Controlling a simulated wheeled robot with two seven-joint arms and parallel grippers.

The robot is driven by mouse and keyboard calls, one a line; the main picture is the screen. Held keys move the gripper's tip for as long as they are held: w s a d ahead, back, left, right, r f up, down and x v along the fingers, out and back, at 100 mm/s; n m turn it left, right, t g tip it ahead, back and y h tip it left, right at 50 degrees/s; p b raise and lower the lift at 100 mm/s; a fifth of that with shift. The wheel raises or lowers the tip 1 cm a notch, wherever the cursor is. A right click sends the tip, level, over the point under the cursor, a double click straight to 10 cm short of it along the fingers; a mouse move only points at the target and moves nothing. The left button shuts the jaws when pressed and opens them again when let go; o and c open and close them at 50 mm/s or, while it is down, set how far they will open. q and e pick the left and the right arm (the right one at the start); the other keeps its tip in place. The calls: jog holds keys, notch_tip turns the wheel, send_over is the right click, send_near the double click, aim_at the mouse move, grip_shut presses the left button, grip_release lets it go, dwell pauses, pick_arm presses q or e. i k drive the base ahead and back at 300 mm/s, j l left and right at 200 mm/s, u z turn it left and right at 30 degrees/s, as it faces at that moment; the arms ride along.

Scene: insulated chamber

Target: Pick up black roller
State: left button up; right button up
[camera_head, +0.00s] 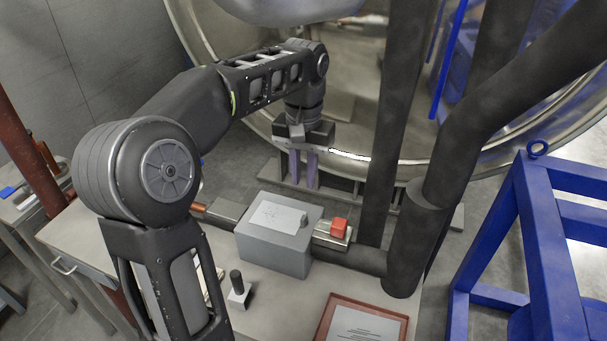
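A small black cylinder (237,281) stands upright on a white block (239,298) on the light tabletop, just right of my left forearm. It is the only small black roller-like thing that I can make out. My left gripper (303,170) points down beyond the grey box, well above and behind the black cylinder. Its two fingers are apart with nothing visible between them. My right gripper does not show.
A grey box (272,252) stands mid-table, with a red-topped part (338,228) beside it. A red-framed sheet (335,302) lies at the front right. Thick dark pipes (405,250) rise at the right, near a blue frame (535,240). A round metal chamber rim (350,154) lies behind.

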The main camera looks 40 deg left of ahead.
aim_at(238, 297)
jog(key=k, duration=1)
